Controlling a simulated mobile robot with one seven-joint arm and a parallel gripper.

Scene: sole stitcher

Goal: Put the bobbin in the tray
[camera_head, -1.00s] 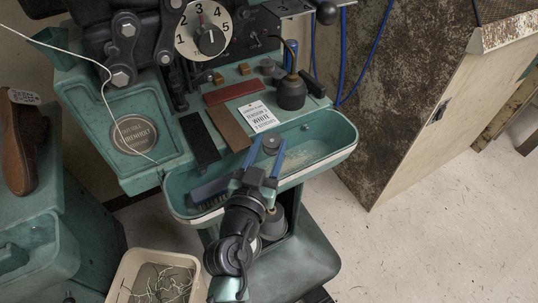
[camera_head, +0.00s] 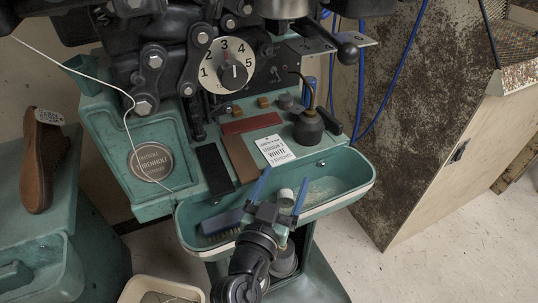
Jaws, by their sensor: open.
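The tray is the long green trough (camera_head: 345,197) along the front of the stitching machine. My gripper (camera_head: 286,177) reaches over it from below, its two blue fingers spread apart. The bobbin, a small grey cylinder with a pale top (camera_head: 286,195), shows between the fingers, with a gap to each side. It appears to be within the tray, but I cannot tell whether it rests on the tray's floor. My gripper's body hides part of the tray's front wall.
A blue-backed brush (camera_head: 222,222) lies in the tray, left of my gripper. A cream bin (camera_head: 165,287) is at lower left. The tray's right end is clear.

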